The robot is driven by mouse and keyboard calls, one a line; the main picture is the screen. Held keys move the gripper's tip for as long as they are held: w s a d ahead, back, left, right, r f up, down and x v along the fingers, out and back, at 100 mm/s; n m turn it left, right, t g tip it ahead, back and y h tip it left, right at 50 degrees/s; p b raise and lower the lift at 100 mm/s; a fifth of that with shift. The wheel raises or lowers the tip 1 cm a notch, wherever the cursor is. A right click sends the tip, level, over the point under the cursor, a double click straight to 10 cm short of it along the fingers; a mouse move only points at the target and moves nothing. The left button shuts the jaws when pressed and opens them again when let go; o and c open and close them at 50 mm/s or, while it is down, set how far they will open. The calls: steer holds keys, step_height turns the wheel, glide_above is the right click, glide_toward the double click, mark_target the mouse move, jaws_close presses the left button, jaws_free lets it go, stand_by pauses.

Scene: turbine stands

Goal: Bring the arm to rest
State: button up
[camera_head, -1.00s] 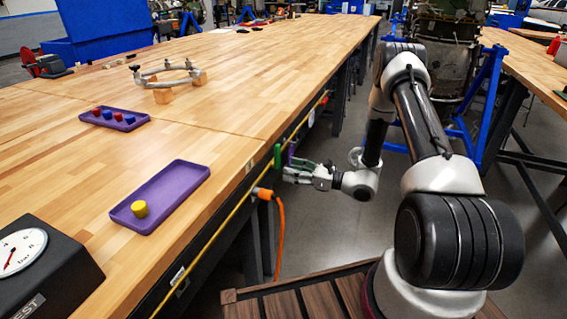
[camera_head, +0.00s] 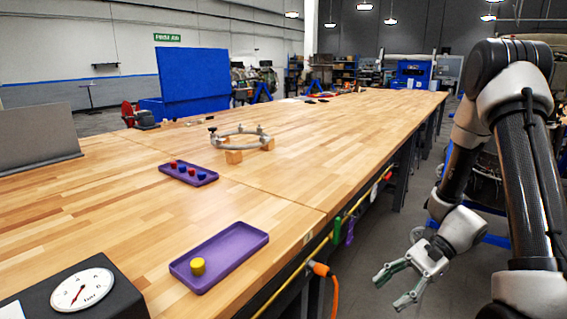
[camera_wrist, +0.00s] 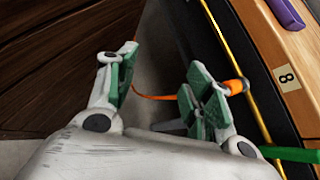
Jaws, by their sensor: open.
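My gripper (camera_head: 392,287) is open and empty, with green-padded fingers spread apart. In the head view it hangs in the air beside the right edge of the wooden bench, below the level of the top. My arm (camera_head: 520,150) is bent, coming down from the upper right. In the wrist view my gripper (camera_wrist: 160,95) shows its two fingers apart, with floor and an orange cable between and behind them and nothing held.
The long wooden bench (camera_head: 330,150) carries a purple tray (camera_head: 240,245) with a yellow cylinder (camera_head: 198,266), a smaller purple tray (camera_head: 205,180), a metal ring (camera_head: 238,132) on wooden blocks and a gauge (camera_head: 82,292). An orange plug (camera_head: 320,269) and a green tag (camera_head: 337,229) stick out from its side.

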steer(key=s+d+r+n+t+h, duration=0.1)
steer(key=s+d+r+n+h, duration=0.2)
steer(key=d+r+n+h, duration=0.35)
steer(key=s+d+r+n+t+h, duration=0.1)
steer(key=s+d+r+n+h, duration=0.25)
steer(key=r, duration=0.55)
steer(key=s+r+n+t+h, duration=0.1)
steer(key=s+r+n+t, duration=0.1)
steer(key=r+t, duration=0.4)
steer(key=v, duration=0.4)
steer(key=shift+d+r, duration=0.15)
steer(key=shift+r, duration=0.3)
steer(key=shift+w, duration=0.1)
